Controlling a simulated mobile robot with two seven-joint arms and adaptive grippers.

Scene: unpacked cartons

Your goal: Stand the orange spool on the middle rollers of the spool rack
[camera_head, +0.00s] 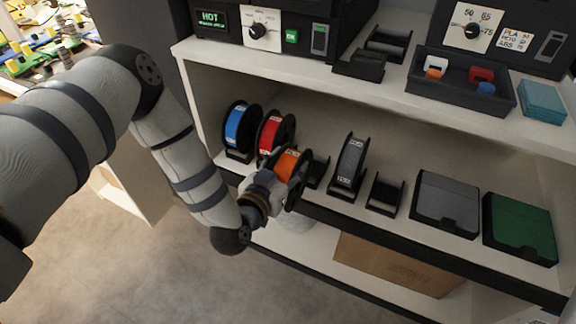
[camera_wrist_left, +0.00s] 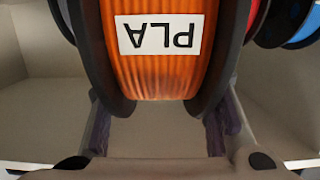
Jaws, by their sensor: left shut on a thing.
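The orange spool (camera_head: 288,164) has black flanges and is upright at the front of the middle shelf. My left gripper (camera_head: 277,187) is shut on it. In the left wrist view the orange spool (camera_wrist_left: 160,75) shows a white PLA label, upside down, and sits between the two fingers of my left gripper (camera_wrist_left: 158,128). A black roller stand (camera_head: 319,171), part of the spool rack, shows just right of the spool, partly hidden by it. I cannot tell whether the spool touches the rollers. My right gripper is not in view.
A blue spool (camera_head: 235,128) and a red spool (camera_head: 271,134) stand to the left, and a grey spool (camera_head: 350,163) to the right. An empty stand (camera_head: 385,194), a grey box (camera_head: 446,203) and a green box (camera_head: 519,228) lie further right. The upper shelf (camera_head: 420,103) hangs above.

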